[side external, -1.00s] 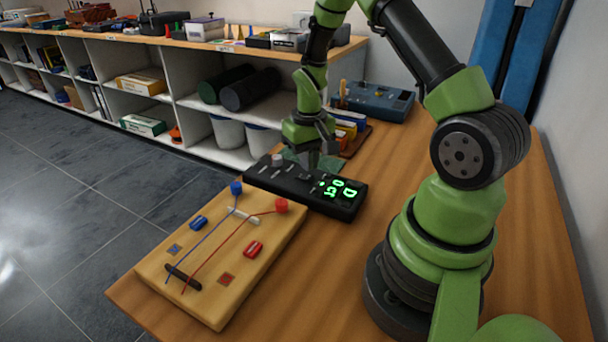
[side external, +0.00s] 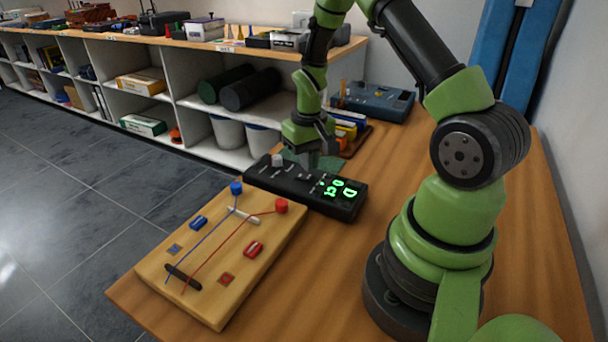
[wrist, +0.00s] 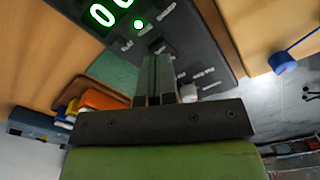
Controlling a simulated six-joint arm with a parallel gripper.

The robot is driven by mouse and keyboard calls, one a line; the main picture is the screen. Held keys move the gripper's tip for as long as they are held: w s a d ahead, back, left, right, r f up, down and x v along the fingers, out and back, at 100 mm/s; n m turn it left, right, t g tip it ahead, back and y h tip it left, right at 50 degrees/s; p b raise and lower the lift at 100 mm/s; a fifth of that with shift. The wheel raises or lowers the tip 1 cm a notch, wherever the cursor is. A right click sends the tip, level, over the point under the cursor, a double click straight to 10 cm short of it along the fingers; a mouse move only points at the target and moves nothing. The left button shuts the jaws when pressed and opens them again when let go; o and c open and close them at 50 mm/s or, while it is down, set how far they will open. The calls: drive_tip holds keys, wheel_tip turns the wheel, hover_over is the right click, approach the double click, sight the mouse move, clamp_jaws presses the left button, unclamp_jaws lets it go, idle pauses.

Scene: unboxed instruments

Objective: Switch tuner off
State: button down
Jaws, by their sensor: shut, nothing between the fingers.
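The tuner (side external: 285,185) is a long black box on the wooden table, with a grey knob at its left end and lit green characters at its right end. The tuner also shows in the wrist view (wrist: 205,45), with part of its green display (wrist: 105,14) and a lit green dot. My gripper (side external: 313,163) is shut and empty, pointing down over the middle of the tuner's far side. In the wrist view the closed fingers (wrist: 156,62) reach over the tuner's face and hide part of it. I cannot tell whether the fingertips touch it.
A wooden board (side external: 215,265) with blue and red strings, knobs and blocks lies in front of the tuner. A blue device (side external: 375,101) and a tray of coloured items (side external: 350,130) stand behind. The table right of the board is clear.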

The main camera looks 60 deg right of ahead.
drive_tip(key=shift+f, duration=1.2)
idle(0.4)
drive_tip(key=shift+r, duration=3.55)
drive_tip(key=shift+r, duration=0.2)
wheel_tip(320, 180, up, 7)
drive_tip(key=t, duration=0.2)
hover_over(308, 177)
drive_tip(key=a, duration=0.4)
drive_tip(key=s+a+r+n+t, duration=0.1)
drive_tip(key=s+a+r+t, duration=0.2)
drive_tip(key=s+a+r, duration=0.45)
drive_tip(key=s+a+r+n+t+y, duration=0.1)
drive_tip(key=s+a+r+t+y, duration=0.1)
drive_tip(key=s+a+r, duration=0.3)
drive_tip(key=shift+s+a, duration=0.2)
drive_tip(key=shift+a, duration=0.05)
